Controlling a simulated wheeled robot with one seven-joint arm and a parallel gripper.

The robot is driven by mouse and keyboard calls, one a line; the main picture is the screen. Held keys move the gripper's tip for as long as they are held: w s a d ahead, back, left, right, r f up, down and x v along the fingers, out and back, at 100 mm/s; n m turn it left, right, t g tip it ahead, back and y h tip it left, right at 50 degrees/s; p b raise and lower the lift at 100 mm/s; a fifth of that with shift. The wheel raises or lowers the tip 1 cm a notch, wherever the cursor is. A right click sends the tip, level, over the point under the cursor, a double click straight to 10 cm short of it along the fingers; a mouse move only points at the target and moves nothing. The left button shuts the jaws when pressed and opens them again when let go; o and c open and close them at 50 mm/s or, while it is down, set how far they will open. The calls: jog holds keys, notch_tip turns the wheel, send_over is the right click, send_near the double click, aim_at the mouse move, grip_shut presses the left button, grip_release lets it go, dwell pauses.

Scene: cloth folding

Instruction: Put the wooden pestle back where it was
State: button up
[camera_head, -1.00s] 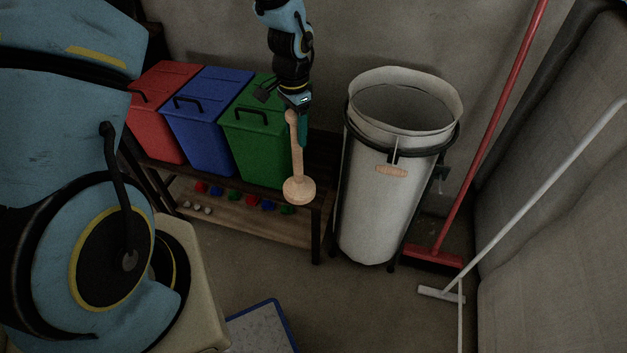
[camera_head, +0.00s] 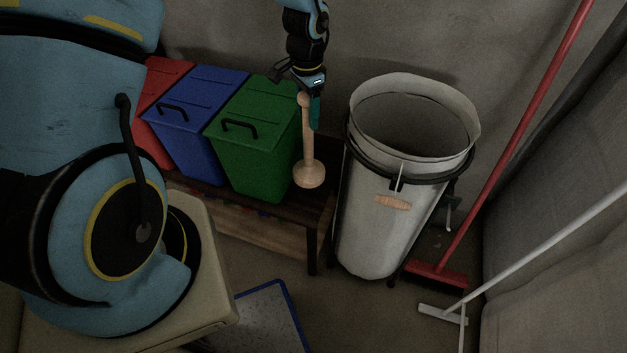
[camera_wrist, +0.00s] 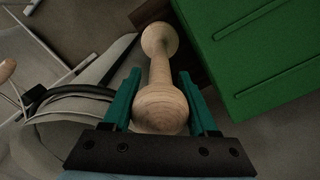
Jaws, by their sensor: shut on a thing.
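The wooden pestle (camera_head: 308,150) is pale wood with a long handle and a wide round foot. It hangs nearly upright, foot down, between the green bin and the white bag bin. My gripper (camera_head: 313,108) is shut on its upper end. In the wrist view the pestle (camera_wrist: 160,85) lies between the two green fingers of my gripper (camera_wrist: 163,105), its foot pointing away from the camera. The foot appears over the right end of the dark wooden bench (camera_head: 312,208); I cannot tell whether it touches the top.
A green bin (camera_head: 250,150), a blue bin (camera_head: 190,125) and a red bin (camera_head: 160,85) stand on the bench. The white bag bin (camera_head: 385,225) is close on the right. A red broom (camera_head: 500,150) and a white-handled squeegee (camera_head: 540,240) lean further right.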

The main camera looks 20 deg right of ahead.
aim_at(308, 142)
jog(key=f, duration=0.3)
jog(key=f+p, duration=0.1)
jog(key=f, duration=0.1)
jog(key=shift+w+d+f, duration=0.15)
jog(key=shift+d+f, duration=0.05)
jog(key=shift+f, duration=0.2)
jog(key=shift+f+p, duration=0.7)
jog(key=shift+f, duration=1.35)
jog(key=shift+f, duration=0.15)
jog(key=o, duration=1.4)
jog(key=shift+a, duration=0.1)
notch_tip(308, 142, up, 12)
jog(key=b, duration=0.3)
jog(key=shift+r, duration=0.2)
